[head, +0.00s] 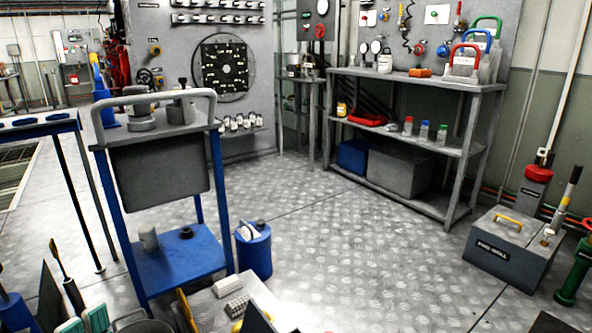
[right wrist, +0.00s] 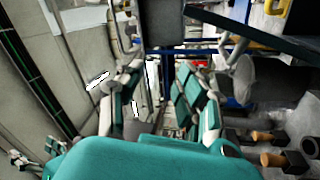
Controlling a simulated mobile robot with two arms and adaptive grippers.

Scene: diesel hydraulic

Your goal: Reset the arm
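My right gripper (right wrist: 158,85) shows in the right wrist view, with its teal body along the bottom. Its two teal and grey fingers stand apart, with nothing visible held between them. In the head view, small teal and pale parts (head: 96,319) at the bottom left edge look like gripper parts. They are cut off by the frame, so I cannot tell their state or be sure which arm they belong to. No complete arm shows in the head view.
A blue cart (head: 180,262) stands at left, with a blue canister (head: 254,250) beside it. A grey shelf (head: 405,84) stands at the back wall and a grey toolbox (head: 508,250) at right. The metal floor (head: 350,235) between them is clear. Clutter crowds the bottom left.

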